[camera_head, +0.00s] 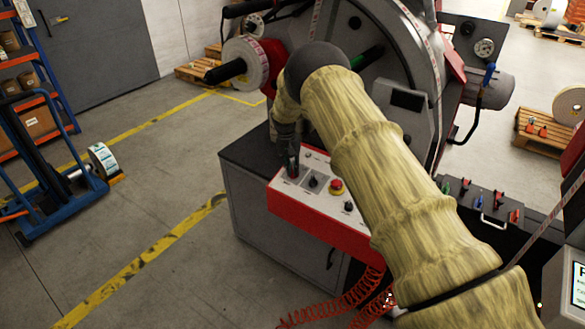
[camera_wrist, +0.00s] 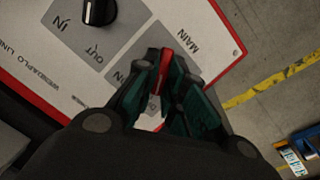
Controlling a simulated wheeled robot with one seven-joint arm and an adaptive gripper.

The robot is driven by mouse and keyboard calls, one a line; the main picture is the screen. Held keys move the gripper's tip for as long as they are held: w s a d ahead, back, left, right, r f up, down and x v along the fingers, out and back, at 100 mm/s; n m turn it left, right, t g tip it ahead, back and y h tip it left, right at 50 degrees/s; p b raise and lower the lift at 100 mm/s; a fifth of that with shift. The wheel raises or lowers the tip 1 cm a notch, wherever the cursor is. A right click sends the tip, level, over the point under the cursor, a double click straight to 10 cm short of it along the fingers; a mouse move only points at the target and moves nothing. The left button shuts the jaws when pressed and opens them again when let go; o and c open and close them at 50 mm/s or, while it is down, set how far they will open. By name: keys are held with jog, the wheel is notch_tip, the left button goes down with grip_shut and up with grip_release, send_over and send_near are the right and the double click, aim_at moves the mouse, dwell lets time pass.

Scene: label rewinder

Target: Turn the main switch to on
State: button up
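The main switch (camera_wrist: 165,66) has a red handle and sits on the panel beside the printed word MAIN in the wrist view. My gripper (camera_wrist: 163,80) has its dark green fingers closed in on both sides of this handle, which shows as a narrow red strip between them. In the head view my gripper (camera_head: 290,168) points down at the left end of the white control panel (camera_head: 325,205), and the switch is hardly visible there.
A black knob marked IN and OUT (camera_wrist: 98,10) is close to my gripper. The panel also carries a red emergency button (camera_head: 336,186) and another black knob (camera_head: 349,206). The rewinder's large disc (camera_head: 385,60) stands behind. Open floor lies to the left.

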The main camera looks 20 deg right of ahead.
jog(key=shift+f, duration=0.1)
grip_shut()
jog(key=shift+d+f+m+b, duration=0.1)
jog(key=shift+m+b, duration=0.8)
jog(key=shift+b, duration=0.25)
jog(key=m+y+b, duration=0.1)
jog(key=m+b, duration=0.1)
jog(key=m, duration=0.1)
jog(key=shift+s+d+m+t+b, duration=0.1)
jog(key=shift+s+m+t+b, duration=0.05)
jog(key=shift+m+t+b, duration=0.2)
jog(key=m+b, duration=0.1)
jog(key=m, duration=0.2)
jog(key=shift+s+d+t, duration=0.1)
jog(key=shift+t, duration=0.25)
jog(key=shift+s+m+t+y+b, duration=0.1)
jog(key=shift+m+t+y+b, duration=0.35)
jog(key=shift+m, duration=1)
jog(key=o, duration=0.7)
grip_release()
